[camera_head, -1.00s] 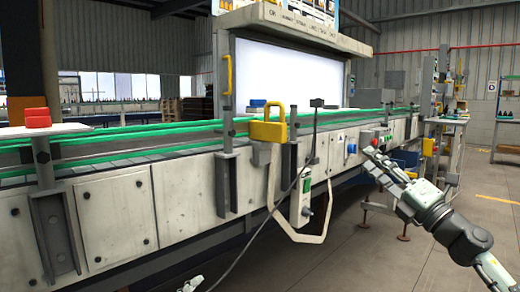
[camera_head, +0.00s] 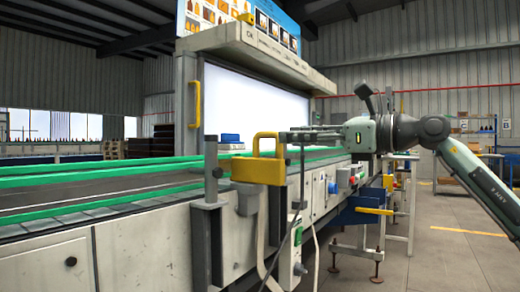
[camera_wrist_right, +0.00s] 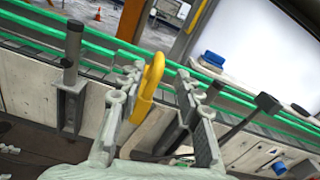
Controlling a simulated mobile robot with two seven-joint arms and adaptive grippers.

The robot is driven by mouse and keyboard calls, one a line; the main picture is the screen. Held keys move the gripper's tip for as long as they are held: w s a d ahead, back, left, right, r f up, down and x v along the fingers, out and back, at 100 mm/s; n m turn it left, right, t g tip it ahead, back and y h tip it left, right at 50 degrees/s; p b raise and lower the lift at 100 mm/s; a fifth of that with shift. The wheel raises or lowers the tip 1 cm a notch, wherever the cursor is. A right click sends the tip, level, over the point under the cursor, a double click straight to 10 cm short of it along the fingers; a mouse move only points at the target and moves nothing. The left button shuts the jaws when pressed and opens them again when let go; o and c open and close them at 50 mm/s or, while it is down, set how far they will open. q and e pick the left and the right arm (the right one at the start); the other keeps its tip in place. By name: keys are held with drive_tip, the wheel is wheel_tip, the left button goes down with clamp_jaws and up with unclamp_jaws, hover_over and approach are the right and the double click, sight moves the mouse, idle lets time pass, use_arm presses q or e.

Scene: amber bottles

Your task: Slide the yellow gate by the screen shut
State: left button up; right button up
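The yellow gate (camera_head: 258,165) is a block with a loop handle, standing at the conveyor's near edge in front of the white screen (camera_head: 255,95). My right gripper (camera_head: 284,137) reaches in from the right at the height of the handle, its tips close to the gate's right side. In the right wrist view the yellow gate (camera_wrist_right: 150,85) shows between the two spread fingers of my right gripper (camera_wrist_right: 158,72), which is open. I cannot tell whether a finger touches it. My left gripper is out of view.
The conveyor with green rails (camera_head: 90,178) runs along the left. A grey post (camera_head: 211,158) stands left of the gate, and a thin black-topped post (camera_head: 301,165) stands right of it. A blue block (camera_head: 230,140) lies behind the gate. Open floor (camera_head: 450,240) is at right.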

sight(268, 135)
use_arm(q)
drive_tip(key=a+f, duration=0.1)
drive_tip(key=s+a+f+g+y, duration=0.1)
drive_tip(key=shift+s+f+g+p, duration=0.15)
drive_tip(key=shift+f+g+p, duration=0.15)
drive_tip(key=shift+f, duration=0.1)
use_arm(e)
drive_tip(key=x, duration=0.7)
drive_tip(key=shift+c, duration=0.3)
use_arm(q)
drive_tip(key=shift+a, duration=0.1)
use_arm(e)
clamp_jaws()
